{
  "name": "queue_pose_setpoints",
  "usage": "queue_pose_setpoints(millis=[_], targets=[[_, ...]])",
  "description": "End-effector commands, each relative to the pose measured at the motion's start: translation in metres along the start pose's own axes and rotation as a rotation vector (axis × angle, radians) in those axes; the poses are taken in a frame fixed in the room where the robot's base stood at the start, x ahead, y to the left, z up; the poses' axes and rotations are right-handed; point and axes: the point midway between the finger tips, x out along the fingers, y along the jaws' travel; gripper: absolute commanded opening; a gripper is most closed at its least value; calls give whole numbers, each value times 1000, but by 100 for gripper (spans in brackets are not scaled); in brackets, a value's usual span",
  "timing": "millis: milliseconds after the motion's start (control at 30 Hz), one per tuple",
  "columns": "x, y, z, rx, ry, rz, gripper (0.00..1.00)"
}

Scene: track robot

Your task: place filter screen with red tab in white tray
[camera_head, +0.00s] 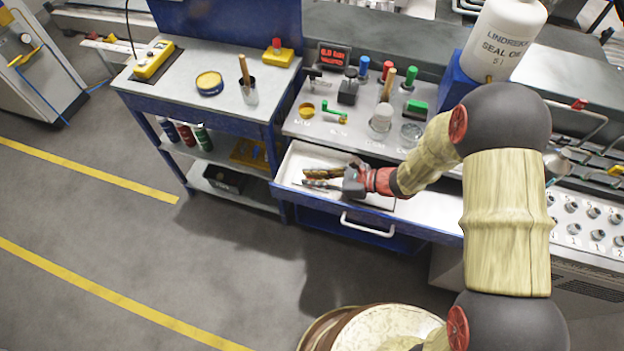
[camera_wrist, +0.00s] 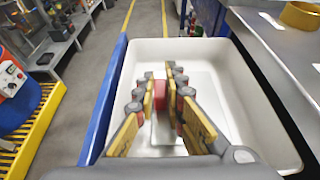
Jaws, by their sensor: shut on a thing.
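My gripper (camera_head: 318,178) reaches over the open white tray (camera_head: 292,163) at the front of the workbench. In the wrist view my gripper (camera_wrist: 173,84) has its fingers close together, shut on the filter screen. Its red tab (camera_wrist: 180,113) shows between the fingers, and a pale flat part (camera_wrist: 163,130) shows below them. Much of the screen is hidden by the fingers. The white tray (camera_wrist: 237,90) surrounds the fingers in that view. I cannot tell whether the screen touches the tray floor.
A grey worktop (camera_head: 300,128) behind the tray carries knobs, a yellow ring (camera_head: 305,110) and green-handled parts. A blue cart (camera_head: 128,90) stands to the left. A white bottle (camera_head: 505,40) stands at the back right.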

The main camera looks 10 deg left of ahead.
Motion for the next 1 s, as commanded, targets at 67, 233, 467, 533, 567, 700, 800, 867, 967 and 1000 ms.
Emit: queue_pose_setpoints(millis=[67,233,467,533,567,700,800,867,967,1000], targets=[[-1,0,2,-1,0,-1,0],[0,0,0,-1,0,0,0],[0,0,-1,0,0,0,21],[0,0,-1,0,0,0,25],[0,0,-1,0,0,0,27],[0,0,-1,0,0,0,30],[0,0,-1,0,0,0,30],[0,0,-1,0,0,0,30],[-1,0,2,-1,0,0,30],[-4,0,3,0,0,-1,30]])
